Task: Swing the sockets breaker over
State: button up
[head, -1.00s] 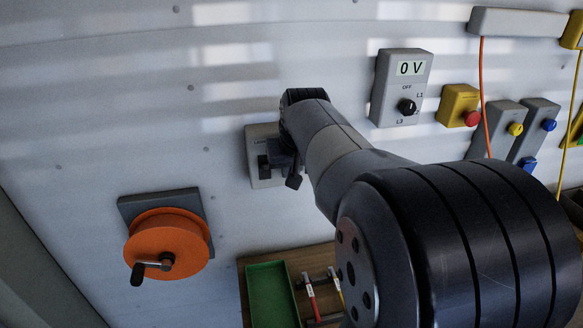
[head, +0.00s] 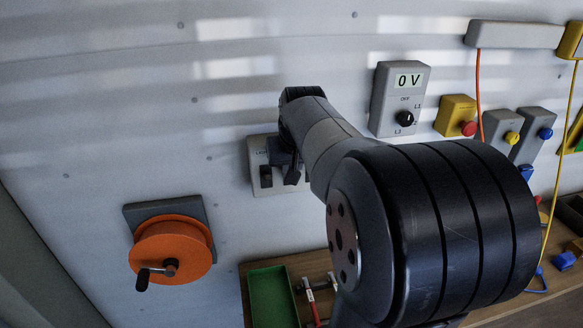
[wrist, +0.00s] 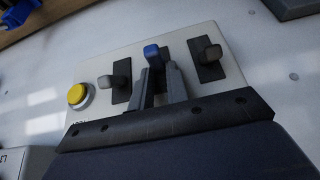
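The pale breaker panel (head: 258,183) is on the wall, partly hidden by my arm in the head view. In the wrist view the panel (wrist: 205,100) carries a yellow round button, a grey lever (wrist: 119,81), a blue-tipped lever (wrist: 152,52) in the middle, and a dark lever (wrist: 210,52). My gripper (wrist: 160,70) is at the blue-tipped lever, its fingers on either side of the lever's line with a narrow gap between. I cannot tell whether they touch or grip it. No label reading "sockets" is legible.
A grey meter box (head: 400,99) reading 0 V is to the panel's right, with a yellow box (head: 455,115) beyond. A green tray (head: 272,297) lies on the wooden bench below. Bare wall surrounds the panel's left.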

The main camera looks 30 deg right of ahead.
jog(key=shift+o, duration=1.4)
notch_tip(320, 180, up, 8)
jog(key=shift+w+t, duration=0.3)
jog(key=shift+w, duration=0.1)
jog(key=shift+r, duration=0.15)
jog(key=shift+s+r, duration=0.1)
jog(key=b+v, duration=0.1)
jog(key=v, duration=0.8)
jog(key=shift+s+a, duration=0.15)
jog(key=shift+s, duration=0.3)
jog(key=p+x, duration=0.1)
jog(key=x, duration=0.9)
jog(key=shift+w, duration=0.3)
